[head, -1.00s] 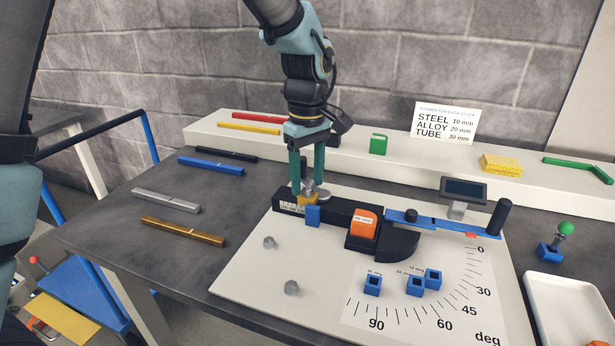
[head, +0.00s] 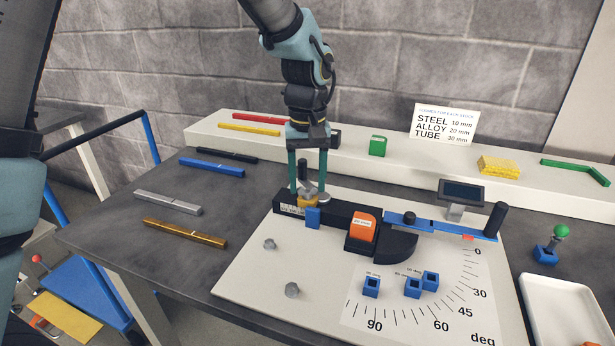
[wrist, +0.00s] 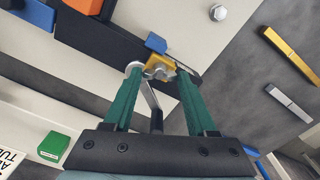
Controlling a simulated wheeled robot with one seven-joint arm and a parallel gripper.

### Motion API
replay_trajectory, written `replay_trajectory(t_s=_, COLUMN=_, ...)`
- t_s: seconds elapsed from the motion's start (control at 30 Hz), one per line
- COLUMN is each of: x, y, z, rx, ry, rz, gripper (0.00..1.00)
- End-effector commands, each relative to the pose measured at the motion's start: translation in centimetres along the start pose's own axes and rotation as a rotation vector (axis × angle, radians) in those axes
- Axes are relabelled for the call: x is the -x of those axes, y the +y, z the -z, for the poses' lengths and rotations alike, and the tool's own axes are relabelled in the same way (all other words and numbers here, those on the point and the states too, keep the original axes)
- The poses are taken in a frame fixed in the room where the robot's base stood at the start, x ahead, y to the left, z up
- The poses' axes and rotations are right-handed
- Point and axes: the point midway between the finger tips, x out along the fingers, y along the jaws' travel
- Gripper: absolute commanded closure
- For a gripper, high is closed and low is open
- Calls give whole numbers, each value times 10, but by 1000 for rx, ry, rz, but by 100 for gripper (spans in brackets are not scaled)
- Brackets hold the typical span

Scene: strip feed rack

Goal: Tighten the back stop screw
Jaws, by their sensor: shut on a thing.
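The back stop is a yellow block (head: 308,201) with a blue block (head: 313,217) at its front, on the black rail (head: 338,211) of the fixture. The silver back stop screw (wrist: 160,69) sits on top of the yellow block. My gripper (head: 309,186) points down from above, its two green fingers on either side of the screw. In the wrist view the fingertips (wrist: 160,72) close around the screw's silver head. A grey handle with a dark end (wrist: 152,108) stands up between the fingers. The exact contact is partly hidden.
An orange block (head: 362,226) and a blue swing arm (head: 435,225) lie to the right on the fixture. Two bolt heads (head: 292,290) (head: 269,244) stand on the white plate. Small blue blocks (head: 412,287) sit by the angle scale. Coloured bars (head: 185,232) lie left.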

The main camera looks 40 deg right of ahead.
Motion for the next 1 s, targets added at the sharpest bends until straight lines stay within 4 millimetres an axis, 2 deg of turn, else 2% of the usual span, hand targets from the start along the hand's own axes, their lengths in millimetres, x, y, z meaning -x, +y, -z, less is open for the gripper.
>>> replay_trajectory(t_s=1.0, x=2, y=0, z=1, rx=-965, ry=2, rz=-1, gripper=98)
